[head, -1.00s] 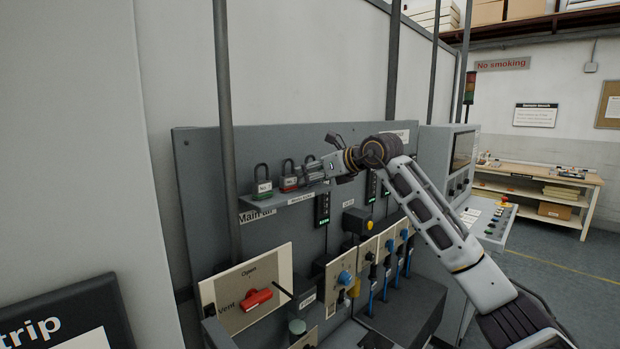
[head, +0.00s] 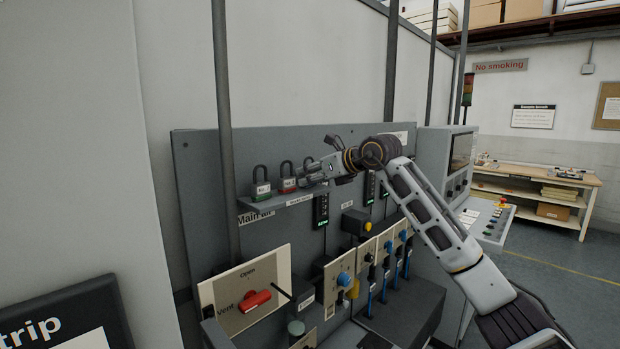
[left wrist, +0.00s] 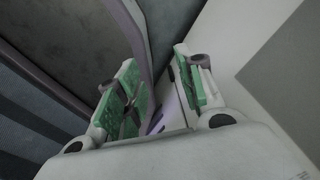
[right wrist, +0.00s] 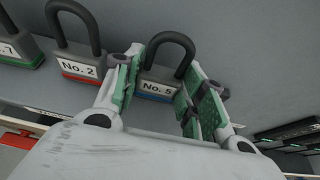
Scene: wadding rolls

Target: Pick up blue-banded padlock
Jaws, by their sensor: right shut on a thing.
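The blue-banded padlock, marked No. 5 (right wrist: 158,84), stands upright in the right wrist view, dark grey with a tall shackle. My right gripper (right wrist: 157,80) has one finger on each side of its body and is shut on it. In the head view my right gripper (head: 308,176) is at the right end of the padlock shelf and hides most of this padlock; part of its shackle shows. My left gripper (left wrist: 158,70) shows only in the left wrist view, with fingers apart and nothing visible between them.
The red-banded padlock No. 2 (right wrist: 78,62) stands close left of the held one. The green-banded padlock (head: 261,184) is farther left on the narrow shelf (head: 270,204). A vertical pole (head: 226,130) stands just left of the shelf.

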